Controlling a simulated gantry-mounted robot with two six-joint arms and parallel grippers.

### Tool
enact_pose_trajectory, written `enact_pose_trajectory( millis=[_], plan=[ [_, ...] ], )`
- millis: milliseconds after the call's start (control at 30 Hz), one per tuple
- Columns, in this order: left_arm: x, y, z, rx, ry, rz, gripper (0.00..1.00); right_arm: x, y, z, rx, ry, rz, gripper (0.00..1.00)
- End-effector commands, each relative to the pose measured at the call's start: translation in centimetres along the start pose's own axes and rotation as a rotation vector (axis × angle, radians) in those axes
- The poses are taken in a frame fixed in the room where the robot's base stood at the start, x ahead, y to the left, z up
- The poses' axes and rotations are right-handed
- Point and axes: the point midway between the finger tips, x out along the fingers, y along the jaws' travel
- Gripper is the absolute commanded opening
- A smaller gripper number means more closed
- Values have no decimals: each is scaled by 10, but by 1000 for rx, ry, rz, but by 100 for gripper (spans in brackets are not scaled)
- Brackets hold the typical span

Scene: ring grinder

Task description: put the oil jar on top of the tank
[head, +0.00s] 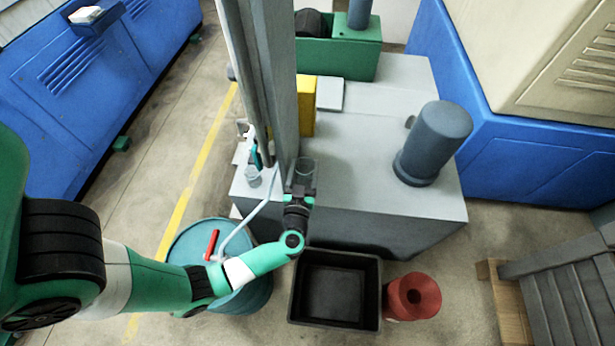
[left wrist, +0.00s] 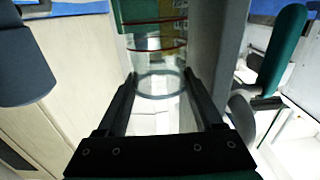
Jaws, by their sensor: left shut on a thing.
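The oil jar (head: 305,168) is a small clear, see-through jar. My left gripper (head: 301,188) is shut on it, over the front left part of the tank in the head view. The tank (head: 350,185) is a large grey box with a flat top. I cannot tell whether the jar touches the tank top or is held above it. In the left wrist view the clear jar (left wrist: 158,60) is between the two black fingers (left wrist: 160,92), with its round rim showing. My right gripper is in neither view.
A grey post (head: 265,75) stands close behind the jar. A dark cylinder (head: 435,140) stands on the tank's right, with a yellow box (head: 307,105) at the back left. A black bin (head: 333,255), red spool (head: 412,297) and teal drum (head: 250,292) stand in front. The middle tank top is clear.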

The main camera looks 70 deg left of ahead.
Motion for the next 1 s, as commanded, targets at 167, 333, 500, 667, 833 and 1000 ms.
enact_pose_trajectory(
  millis=[167, 333, 500, 667, 833, 1000],
  plan=[
    [18, 2, 25, -1, 1, -3, 0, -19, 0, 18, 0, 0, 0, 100],
    [22, 4, 26, 0, 1, 0, 0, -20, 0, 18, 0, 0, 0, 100],
    [30, 4, 41, -1, 2, -3, 0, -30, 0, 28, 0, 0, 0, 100],
    [30, 4, 68, 0, 1, -1, 0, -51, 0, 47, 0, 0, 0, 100],
    [30, 4, 66, -1, 1, -1, 0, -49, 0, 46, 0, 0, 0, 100],
    [30, 4, 67, 0, 1, -1, 0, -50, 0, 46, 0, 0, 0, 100]
  ],
)
